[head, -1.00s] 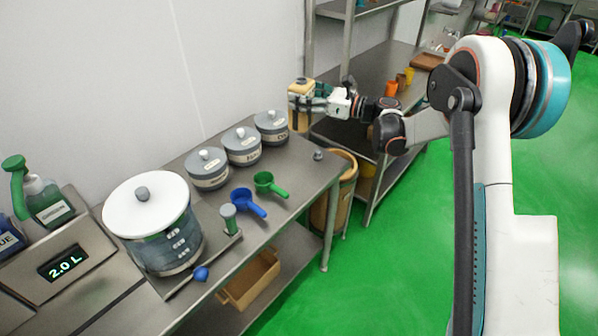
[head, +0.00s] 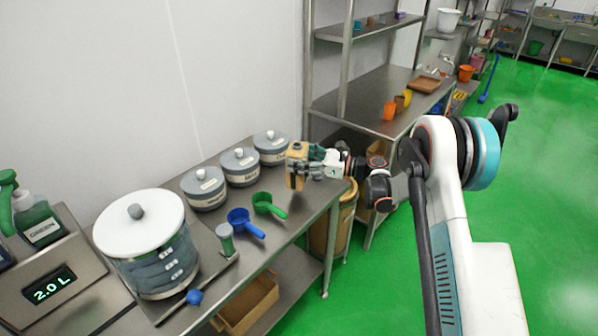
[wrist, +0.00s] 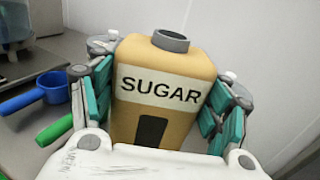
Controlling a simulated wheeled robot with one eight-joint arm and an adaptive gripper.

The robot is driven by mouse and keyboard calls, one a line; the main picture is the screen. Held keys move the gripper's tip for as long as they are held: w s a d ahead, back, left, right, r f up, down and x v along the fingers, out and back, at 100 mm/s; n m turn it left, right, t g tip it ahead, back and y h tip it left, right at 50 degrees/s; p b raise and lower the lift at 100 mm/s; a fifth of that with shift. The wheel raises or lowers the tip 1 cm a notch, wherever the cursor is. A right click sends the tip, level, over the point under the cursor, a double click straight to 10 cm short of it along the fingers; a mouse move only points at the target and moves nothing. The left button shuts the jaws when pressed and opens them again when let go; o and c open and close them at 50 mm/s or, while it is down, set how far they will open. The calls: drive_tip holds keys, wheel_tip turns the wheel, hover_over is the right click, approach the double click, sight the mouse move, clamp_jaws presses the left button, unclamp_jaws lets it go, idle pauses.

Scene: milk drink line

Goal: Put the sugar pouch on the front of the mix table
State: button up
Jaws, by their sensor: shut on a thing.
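The sugar pouch (head: 297,178) is a tan container with a grey cap and a pale "SUGAR" label. My gripper (head: 300,163) is shut on it, with teal-padded fingers on both sides. In the wrist view the pouch (wrist: 163,95) sits between the fingers (wrist: 160,100), label facing the camera; its lower end is hidden by my gripper. In the head view it is roughly upright over the right end of the steel mix table (head: 298,214). I cannot tell whether its base touches the table top.
Several lidded grey canisters (head: 239,168) stand along the wall side. A green scoop (head: 264,204), a blue scoop (head: 242,222) and a large white-lidded pot (head: 150,250) are on the table. Bare steel lies right of the green scoop. A shelf rack (head: 370,90) stands beyond.

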drive_tip(key=shift+f+b, duration=0.55)
drive_tip(key=shift+f, duration=1.65)
drive_tip(key=shift+f, duration=0.15)
drive_tip(key=o, duration=1.5)
drive_tip(key=shift+o, duration=0.2)
